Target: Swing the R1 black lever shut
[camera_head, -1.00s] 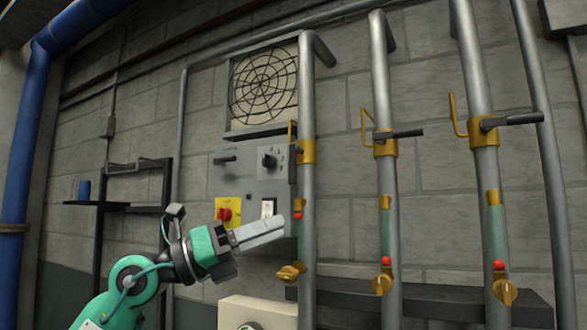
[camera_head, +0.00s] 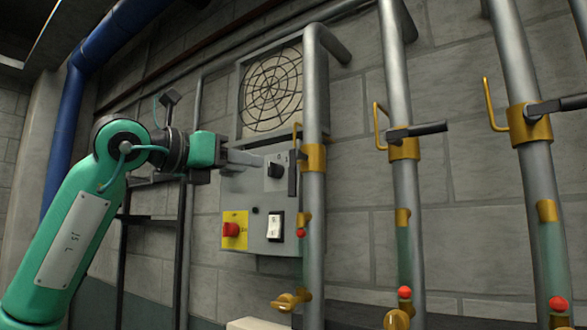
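Three upright grey pipes carry brass valves with black levers. On the left pipe (camera_head: 314,110), a dark upright bar (camera_head: 292,173) shows beside the brass valve (camera_head: 313,158). The middle pipe's black lever (camera_head: 418,130) and the right pipe's black lever (camera_head: 558,106) stick out sideways to the right. I cannot read which one is R1. My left gripper (camera_head: 262,160) points right, in front of the grey control panel (camera_head: 255,190) and left of the left pipe. Its fingers look closed together and hold nothing visible. My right gripper is not in view.
The panel has a black knob (camera_head: 276,171) close to my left fingertips, a red switch (camera_head: 231,230) on a yellow plate and a white rocker switch (camera_head: 275,226). A round fan grille (camera_head: 271,90) is above. Brass handles (camera_head: 291,300) stick out lower on the pipes.

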